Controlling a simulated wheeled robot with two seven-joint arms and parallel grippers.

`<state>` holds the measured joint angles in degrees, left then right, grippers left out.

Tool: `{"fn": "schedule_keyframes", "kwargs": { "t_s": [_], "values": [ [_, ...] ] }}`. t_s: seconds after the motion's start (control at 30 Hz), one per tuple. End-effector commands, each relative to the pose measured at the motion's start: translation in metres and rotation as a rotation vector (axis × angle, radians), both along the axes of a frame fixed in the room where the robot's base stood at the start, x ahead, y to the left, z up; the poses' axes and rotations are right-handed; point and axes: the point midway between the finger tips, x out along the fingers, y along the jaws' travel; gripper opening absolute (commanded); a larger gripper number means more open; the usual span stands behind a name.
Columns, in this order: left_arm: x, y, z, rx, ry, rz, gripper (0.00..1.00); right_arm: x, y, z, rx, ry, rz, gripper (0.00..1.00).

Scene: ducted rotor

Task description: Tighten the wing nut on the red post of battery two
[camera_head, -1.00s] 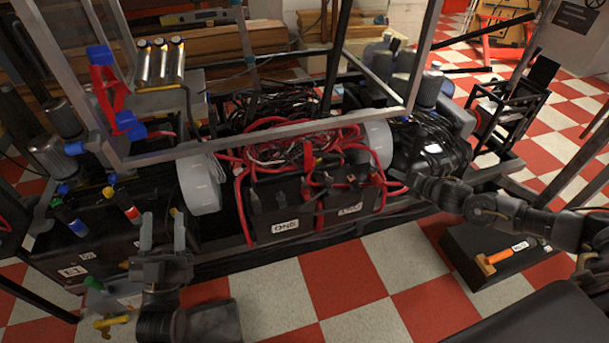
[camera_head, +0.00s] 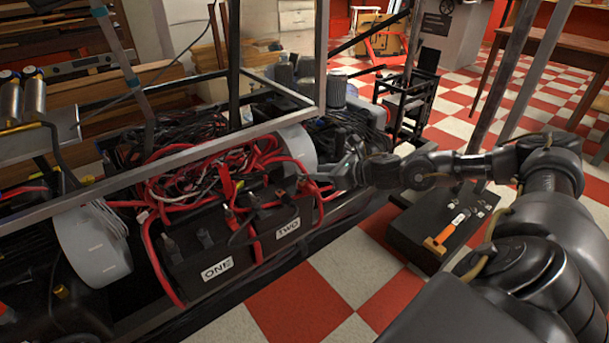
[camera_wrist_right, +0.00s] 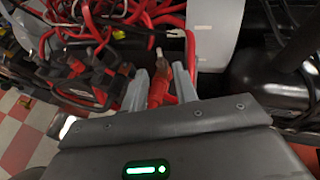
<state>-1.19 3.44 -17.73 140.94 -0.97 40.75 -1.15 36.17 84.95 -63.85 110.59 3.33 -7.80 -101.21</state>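Battery two (camera_head: 288,230) is a black box labelled TWO, beside the matching battery one (camera_head: 205,258). Red and black cables cover their tops. My right gripper (camera_head: 342,173) reaches in from the right, at the right end of battery two. The wing nut's shape is not clear. My left gripper is out of view.
Metal frame bars (camera_head: 180,135) cross above the cables. A black case (camera_head: 410,232) with an orange-handled tool (camera_head: 446,231) lies on the checkered floor at right.

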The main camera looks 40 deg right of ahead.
Motion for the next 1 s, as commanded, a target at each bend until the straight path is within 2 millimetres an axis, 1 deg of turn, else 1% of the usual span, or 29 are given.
{"fn": "schedule_keyframes", "kwargs": {
  "t_s": [0.03, 0.1, 0.2, 0.3, 0.47, 0.73, 0.77, 0.97, 1.0],
  "values": [
    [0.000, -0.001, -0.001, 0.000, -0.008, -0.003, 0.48, 0.011, 0.005, -0.005, 0.004, -0.005, 0.001, 0.29],
    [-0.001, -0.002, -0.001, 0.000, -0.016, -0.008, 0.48, 0.022, 0.008, -0.010, 0.003, -0.004, 0.001, 0.29],
    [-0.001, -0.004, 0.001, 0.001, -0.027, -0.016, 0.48, 0.036, 0.013, -0.016, 0.002, -0.003, 0.003, 0.29],
    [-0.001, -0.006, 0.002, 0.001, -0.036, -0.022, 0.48, 0.046, 0.016, -0.020, 0.002, -0.003, 0.002, 0.29],
    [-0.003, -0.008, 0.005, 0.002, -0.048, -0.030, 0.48, 0.053, 0.019, -0.022, 0.001, -0.001, 0.003, 0.29],
    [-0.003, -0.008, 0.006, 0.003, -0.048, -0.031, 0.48, 0.054, 0.019, -0.023, 0.001, 0.000, 0.002, 0.29],
    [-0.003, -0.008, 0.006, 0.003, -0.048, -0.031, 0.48, 0.054, 0.019, -0.023, 0.001, 0.000, 0.002, 0.26],
    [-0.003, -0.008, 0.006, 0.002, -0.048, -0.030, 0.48, 0.054, 0.019, -0.023, 0.001, 0.000, 0.002, 0.00],
    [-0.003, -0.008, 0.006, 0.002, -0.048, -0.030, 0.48, 0.054, 0.019, -0.023, 0.001, 0.000, 0.002, 0.00]
  ]
}}
